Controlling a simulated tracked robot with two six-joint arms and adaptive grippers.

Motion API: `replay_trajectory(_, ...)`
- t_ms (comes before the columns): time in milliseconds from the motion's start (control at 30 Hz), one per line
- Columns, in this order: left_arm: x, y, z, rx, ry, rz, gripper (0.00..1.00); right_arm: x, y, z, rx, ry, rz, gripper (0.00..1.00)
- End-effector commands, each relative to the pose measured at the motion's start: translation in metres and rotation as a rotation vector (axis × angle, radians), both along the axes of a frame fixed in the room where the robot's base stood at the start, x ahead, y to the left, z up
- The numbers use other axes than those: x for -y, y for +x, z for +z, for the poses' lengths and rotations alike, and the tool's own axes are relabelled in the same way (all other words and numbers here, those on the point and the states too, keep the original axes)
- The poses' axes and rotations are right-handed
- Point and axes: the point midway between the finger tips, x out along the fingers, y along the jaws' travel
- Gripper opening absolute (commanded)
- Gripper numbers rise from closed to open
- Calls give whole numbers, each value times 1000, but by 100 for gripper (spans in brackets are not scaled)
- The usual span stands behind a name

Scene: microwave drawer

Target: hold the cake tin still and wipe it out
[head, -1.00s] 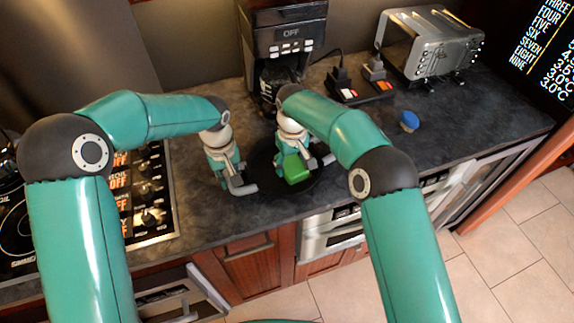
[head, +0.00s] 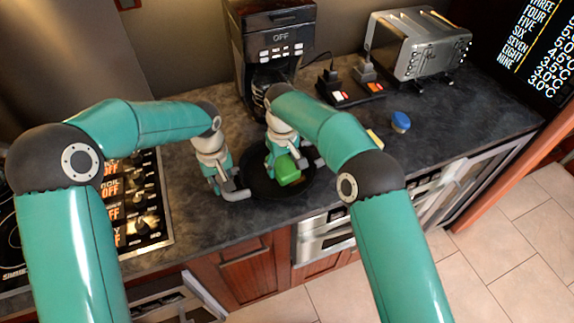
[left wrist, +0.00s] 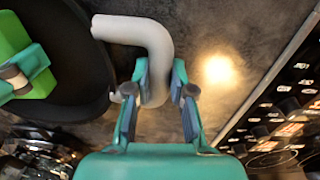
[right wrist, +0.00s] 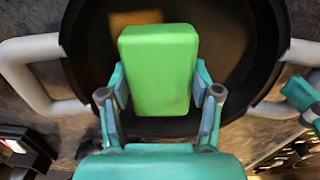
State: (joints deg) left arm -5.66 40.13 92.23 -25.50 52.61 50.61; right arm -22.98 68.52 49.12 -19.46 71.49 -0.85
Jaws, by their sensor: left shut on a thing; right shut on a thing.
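The cake tin (head: 259,184) is a round black pan with grey loop handles, standing on the dark counter near its front edge. My left gripper (head: 232,190) is shut on the tin's left handle; the left wrist view shows its fingers around the grey handle (left wrist: 155,50). My right gripper (head: 283,160) is shut on a green sponge (head: 288,168) inside the tin. The right wrist view shows the sponge (right wrist: 158,70) between both fingers. A brownish patch (right wrist: 137,17) shows on the tin's floor beyond it. I cannot tell whether the sponge touches the floor.
A coffee maker (head: 275,45) stands behind the tin. A toaster (head: 420,45) and plugged sockets (head: 345,85) are at the back right. A blue round object (head: 400,122) lies on the right counter, which is mostly clear. A stove (head: 140,200) is at left.

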Motion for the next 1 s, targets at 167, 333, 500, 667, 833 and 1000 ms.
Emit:
replay_trajectory(167, 0, 0, 0, 0, -1, 0, 0, -15, 0, 0, -1, 1, 1, 0)
replay_trajectory(333, 1, 0, 0, 0, -1, 0, 0, -17, 0, 4, 1, 2, -1, 0)
replay_trajectory(500, 1, 0, 0, 1, -2, 0, 0, -17, 1, 18, 3, 2, 0, 0)
replay_trajectory(667, 1, 0, 0, 1, -2, 0, 0, -17, 1, 34, 3, 2, 0, 0)
replay_trajectory(833, 1, 0, 0, 1, -2, 0, 0, -17, 1, 50, 3, 2, 0, 0)
replay_trajectory(1000, 1, 0, 0, 1, -2, 0, 0, -17, 0, 56, 1, 1, 0, 0)
